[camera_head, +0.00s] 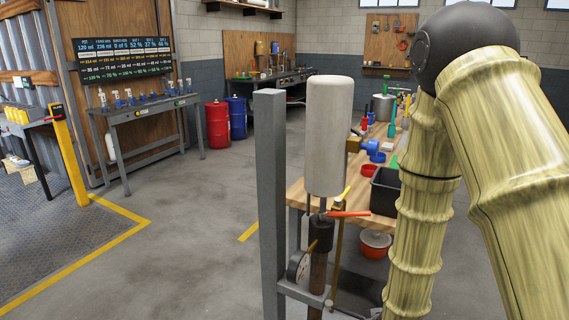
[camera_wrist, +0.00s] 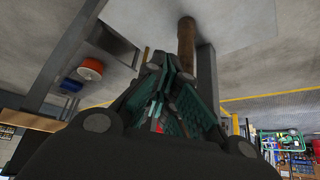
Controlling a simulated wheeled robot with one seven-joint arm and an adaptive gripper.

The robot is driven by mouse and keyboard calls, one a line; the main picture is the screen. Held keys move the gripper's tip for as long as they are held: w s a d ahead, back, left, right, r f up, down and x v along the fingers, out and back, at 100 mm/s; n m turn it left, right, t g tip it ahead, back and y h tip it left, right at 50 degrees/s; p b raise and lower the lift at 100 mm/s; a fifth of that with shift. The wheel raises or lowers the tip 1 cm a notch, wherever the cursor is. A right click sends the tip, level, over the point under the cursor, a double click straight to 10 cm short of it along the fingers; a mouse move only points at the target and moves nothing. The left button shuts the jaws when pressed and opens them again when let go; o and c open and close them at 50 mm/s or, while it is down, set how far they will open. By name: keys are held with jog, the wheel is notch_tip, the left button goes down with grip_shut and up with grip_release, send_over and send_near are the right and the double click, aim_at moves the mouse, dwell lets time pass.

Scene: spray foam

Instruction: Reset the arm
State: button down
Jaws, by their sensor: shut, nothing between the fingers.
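My arm, with pale yellow ribbed links, fills the right side of the head view.
Behind is a cluttered wooden bench with a black bin (camera_head: 385,192). The floor at left (camera_head: 190,240) is open.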

jog(key=s+f+g+p, duration=0.1)
jog(key=s+f+g, duration=0.1)
jog(key=s+f, duration=0.3)
jog(key=s+d+f+g+p, duration=0.1)
jog(key=s+f, duration=0.5)
jog(key=s, duration=0.8)
jog(key=s+d+f+m+g+p, duration=0.1)
jog(key=s+f+g+p, duration=0.2)
jog(key=s, duration=0.6)
notch_tip(320, 180, down, 3)
jog(key=shift+s+r+g+h, duration=0.2)
jog(key=shift+s+g+h, duration=0.1)
jog(key=shift+h, duration=0.1)
